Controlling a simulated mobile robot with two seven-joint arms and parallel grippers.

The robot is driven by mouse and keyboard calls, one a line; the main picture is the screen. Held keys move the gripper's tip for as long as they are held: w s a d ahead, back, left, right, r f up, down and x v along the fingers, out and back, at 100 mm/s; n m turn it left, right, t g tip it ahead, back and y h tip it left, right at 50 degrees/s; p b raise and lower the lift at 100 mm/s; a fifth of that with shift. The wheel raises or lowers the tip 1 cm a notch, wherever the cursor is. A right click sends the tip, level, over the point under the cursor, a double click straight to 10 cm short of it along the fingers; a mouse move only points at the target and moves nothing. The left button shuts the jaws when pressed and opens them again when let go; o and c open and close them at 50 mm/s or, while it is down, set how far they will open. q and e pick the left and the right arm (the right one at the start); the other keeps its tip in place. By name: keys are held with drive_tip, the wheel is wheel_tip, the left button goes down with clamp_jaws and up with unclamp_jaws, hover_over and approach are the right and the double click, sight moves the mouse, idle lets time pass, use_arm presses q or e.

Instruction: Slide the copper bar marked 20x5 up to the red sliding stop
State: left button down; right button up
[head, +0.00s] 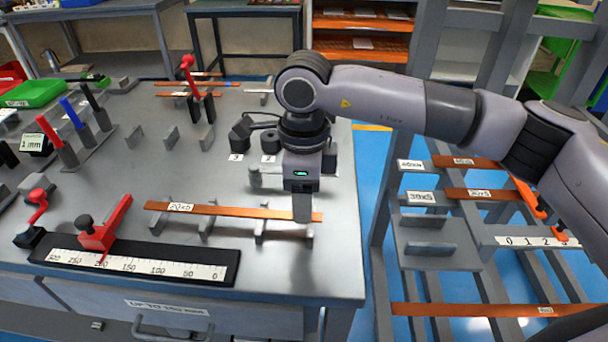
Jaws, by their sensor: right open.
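The copper bar (235,211) lies across several small grey upright supports on the grey workbench, and its white label near the left end appears to read 20x5. The red sliding stop (108,226) stands on the black ruler rail, left of the bar. A gap shows between the bar's left end and the stop. My right gripper (302,208) points down at the bar's right end and is open. Its fingers hide a short piece of the bar, and I cannot tell whether they touch it. My left gripper is not in view.
The white ruler scale (170,268) lies along the bench's front edge. Red and blue levers (72,112) stand at the left, and dark weights (240,136) stand behind the bar. A rack (440,235) with more copper bars stands at the right, beyond a blue floor gap.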

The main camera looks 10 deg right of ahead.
drive_tip(key=shift+f, duration=1.15)
clamp_jaws()
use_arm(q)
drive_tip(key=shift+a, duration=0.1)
